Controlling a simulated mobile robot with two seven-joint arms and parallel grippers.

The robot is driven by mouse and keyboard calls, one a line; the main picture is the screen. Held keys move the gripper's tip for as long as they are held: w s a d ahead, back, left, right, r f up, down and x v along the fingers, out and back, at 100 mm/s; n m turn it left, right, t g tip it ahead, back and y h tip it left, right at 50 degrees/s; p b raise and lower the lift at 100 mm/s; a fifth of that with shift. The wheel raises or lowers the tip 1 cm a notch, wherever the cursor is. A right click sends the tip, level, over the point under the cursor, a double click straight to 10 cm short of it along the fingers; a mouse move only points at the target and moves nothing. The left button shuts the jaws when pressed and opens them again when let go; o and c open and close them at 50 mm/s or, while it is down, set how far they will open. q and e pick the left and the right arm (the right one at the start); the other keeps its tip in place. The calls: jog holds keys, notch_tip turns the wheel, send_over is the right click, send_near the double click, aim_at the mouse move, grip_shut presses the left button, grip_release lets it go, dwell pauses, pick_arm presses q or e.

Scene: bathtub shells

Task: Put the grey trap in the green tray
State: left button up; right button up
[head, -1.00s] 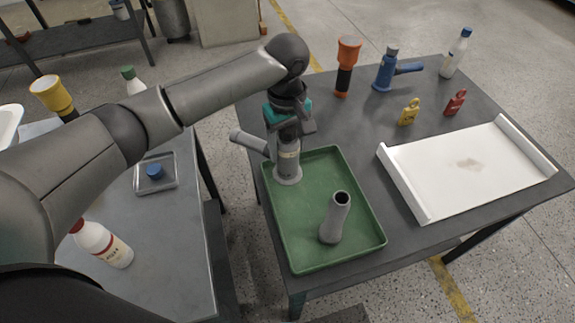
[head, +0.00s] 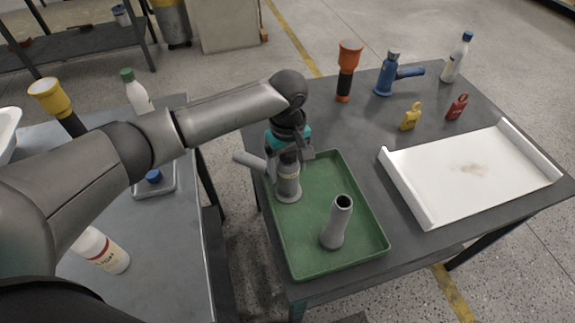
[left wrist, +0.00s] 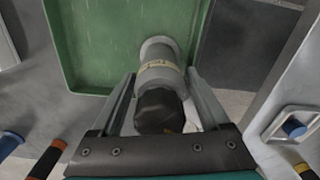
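The grey trap (head: 288,184), an upright body with a round foot and a slanting side arm, is over the left side of the green tray (head: 311,268). I cannot tell whether its foot touches the tray floor. My left gripper (head: 287,158) points down with its fingers closed around the trap's upper body. In the left wrist view the trap (left wrist: 160,68) stands between the two fingers (left wrist: 162,84), its dark top towards the palm, over the tray (left wrist: 100,40). The side arm is not clear there. My right gripper is not in view.
A grey flared tube (head: 336,225) stands in the tray near its front. A white shallow tray (head: 470,175) lies to the right.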

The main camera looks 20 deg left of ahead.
pick_arm(q)
jog(key=shift+o, duration=0.8)
jog(key=shift+r, duration=0.15)
notch_tip(320, 180, up, 12)
jog(key=p, duration=0.3)
